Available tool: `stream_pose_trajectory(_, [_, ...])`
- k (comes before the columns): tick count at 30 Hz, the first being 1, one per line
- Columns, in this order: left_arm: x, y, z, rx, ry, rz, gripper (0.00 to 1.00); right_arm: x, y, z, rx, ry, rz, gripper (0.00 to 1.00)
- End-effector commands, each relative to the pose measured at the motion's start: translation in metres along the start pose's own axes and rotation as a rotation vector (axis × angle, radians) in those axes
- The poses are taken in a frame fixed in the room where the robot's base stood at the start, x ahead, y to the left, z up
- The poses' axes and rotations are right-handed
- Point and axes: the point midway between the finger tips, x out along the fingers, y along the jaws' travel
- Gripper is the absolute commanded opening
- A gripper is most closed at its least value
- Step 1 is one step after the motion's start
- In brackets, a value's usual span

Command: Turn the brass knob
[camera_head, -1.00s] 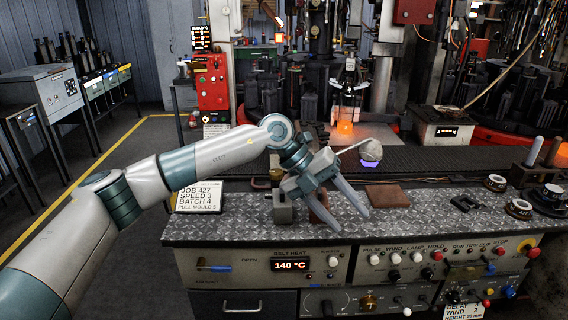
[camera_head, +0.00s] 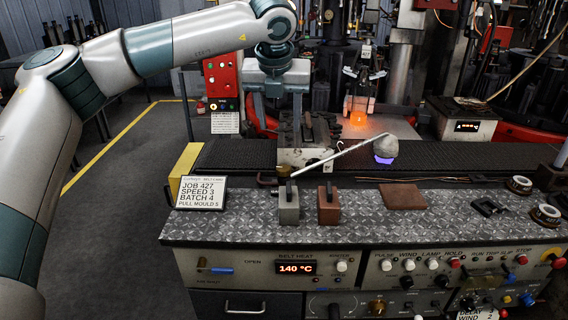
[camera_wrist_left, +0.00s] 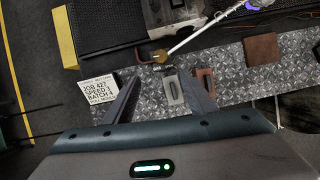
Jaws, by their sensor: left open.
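The brass knob (camera_head: 377,307) sits low on the front panel of the counter, near the bottom of the head view. It is not clearly seen in the left wrist view. My left gripper (camera_head: 278,118) is open and empty, with its fingers pointing down. It is up and to the left of the brass knob in the head view, behind the counter top near the dark belt. In the left wrist view my open fingers (camera_wrist_left: 159,78) reach toward the counter, with a grey block (camera_wrist_left: 174,90) showing between them. My right gripper is not in view.
A grey block (camera_head: 289,209) and a brown block (camera_head: 329,207) stand on the patterned counter top (camera_head: 240,222). A job sign (camera_head: 201,192) stands at its left end. A rod with a grey lump (camera_head: 384,148) slants over the belt (camera_head: 440,156). Other knobs and switches surround the brass knob.

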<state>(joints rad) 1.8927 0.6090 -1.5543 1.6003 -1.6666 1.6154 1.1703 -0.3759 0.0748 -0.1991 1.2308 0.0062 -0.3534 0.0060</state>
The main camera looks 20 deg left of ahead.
Motion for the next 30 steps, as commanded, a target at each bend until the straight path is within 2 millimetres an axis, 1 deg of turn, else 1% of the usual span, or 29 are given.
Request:
stream_pose_trajectory(5, [0.002, -0.001, 0.0, 0.001, 0.002, -0.001, 0.51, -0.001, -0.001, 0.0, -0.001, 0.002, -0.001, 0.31])
stream_pose_trajectory(8, [0.007, -0.001, 0.0, 0.001, 0.003, -0.002, 0.51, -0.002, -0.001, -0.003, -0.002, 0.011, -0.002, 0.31])
stream_pose_trajectory(14, [0.027, -0.001, 0.0, 0.001, 0.003, -0.001, 0.51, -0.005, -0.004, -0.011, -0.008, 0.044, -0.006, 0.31])
stream_pose_trajectory(17, [0.043, -0.001, 0.0, 0.001, 0.005, -0.002, 0.51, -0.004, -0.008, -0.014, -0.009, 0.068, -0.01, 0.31])
stream_pose_trajectory(28, [0.109, -0.001, 0.0, 0.0, 0.005, -0.001, 0.51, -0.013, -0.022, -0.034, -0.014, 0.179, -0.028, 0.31])
stream_pose_trajectory(30, [0.122, -0.001, 0.0, 0.001, 0.004, 0.0, 0.51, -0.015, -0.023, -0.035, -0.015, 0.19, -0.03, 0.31])
